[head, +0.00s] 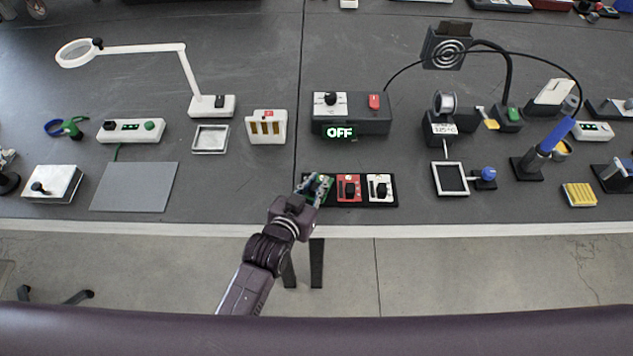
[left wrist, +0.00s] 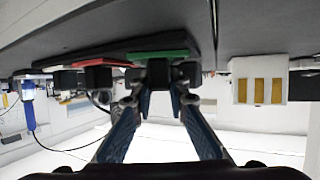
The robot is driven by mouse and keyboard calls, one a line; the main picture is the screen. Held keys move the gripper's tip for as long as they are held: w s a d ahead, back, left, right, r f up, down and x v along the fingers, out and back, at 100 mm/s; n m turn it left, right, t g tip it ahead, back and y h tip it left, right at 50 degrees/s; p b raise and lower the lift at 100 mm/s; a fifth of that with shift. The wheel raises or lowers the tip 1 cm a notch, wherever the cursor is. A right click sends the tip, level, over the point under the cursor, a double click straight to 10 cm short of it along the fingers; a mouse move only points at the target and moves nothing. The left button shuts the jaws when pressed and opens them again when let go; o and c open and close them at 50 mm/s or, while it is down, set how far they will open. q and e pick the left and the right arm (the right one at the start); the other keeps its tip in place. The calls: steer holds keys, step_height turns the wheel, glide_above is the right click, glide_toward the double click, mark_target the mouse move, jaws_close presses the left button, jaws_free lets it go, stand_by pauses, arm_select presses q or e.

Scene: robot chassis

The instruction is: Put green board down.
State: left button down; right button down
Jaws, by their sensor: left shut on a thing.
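My left gripper (head: 312,192) is shut on the green board (head: 322,183) at the left end of a black holder (head: 381,204). The gripper covers much of the board in the head view. In the left wrist view, the fingers (left wrist: 160,92) close on a black block under the green board (left wrist: 158,54). A red board (head: 348,187) and a white board (head: 380,187), each with a black block, sit in the holder just right of the green one. I cannot tell whether the green board touches the holder. My right gripper is not in view.
A device reading OFF (head: 352,127) stands behind the holder. A white box with yellow slots (head: 267,127) is behind and left. A grey mat (head: 135,187) lies further left. The table's front edge is close in front. Bare table lies between mat and holder.

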arm_select(q)
steer(key=c, duration=1.9)
jaws_free()
steer(key=v, duration=1.2)
steer(key=shift+b, duration=0.3)
